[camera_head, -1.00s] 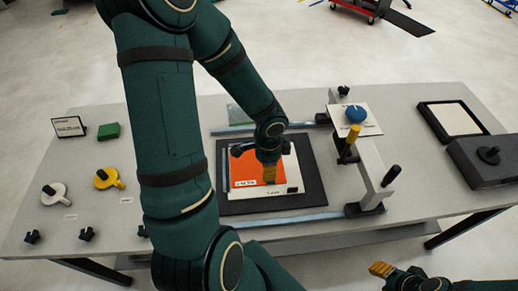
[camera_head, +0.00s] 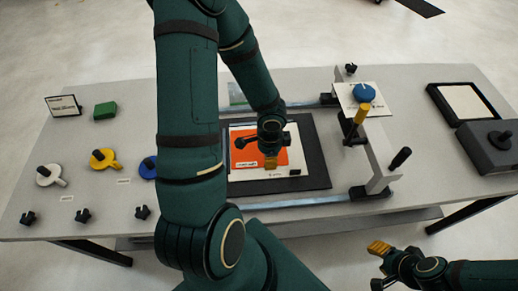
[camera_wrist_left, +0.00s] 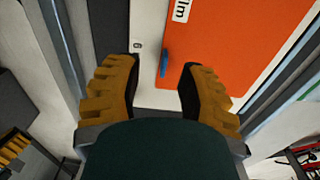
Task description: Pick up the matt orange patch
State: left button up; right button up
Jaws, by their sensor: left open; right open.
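The matt orange patch (camera_head: 279,153) lies on a white sheet (camera_head: 240,172) on a dark mat (camera_head: 316,160) in the middle of the table. In the left wrist view the orange patch (camera_wrist_left: 245,45) fills the upper right, with a label on it. A small blue tab (camera_wrist_left: 164,62) shows at its left edge, between my fingers in the picture. My left gripper (camera_head: 270,162) hangs over the patch and hides part of it; in the wrist view the left gripper (camera_wrist_left: 160,78) is open and empty. My right gripper (camera_head: 380,250) is open at the lower right, off the table front.
A dark box (camera_head: 488,148) and framed tray (camera_head: 466,103) lie far right. White, yellow and blue handled tools and a green block (camera_head: 105,110) are at left.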

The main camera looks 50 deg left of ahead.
aim_at(250, 157)
pick_arm(q)
jog(key=f, duration=0.1)
jog(key=f+b, duration=0.1)
jog(key=f, duration=0.3)
jog(key=shift+w+a, duration=0.25)
jog(key=shift+w, duration=0.05)
jog(key=shift+r, duration=0.1)
jog(key=shift+c, duration=0.4)
grip_shut()
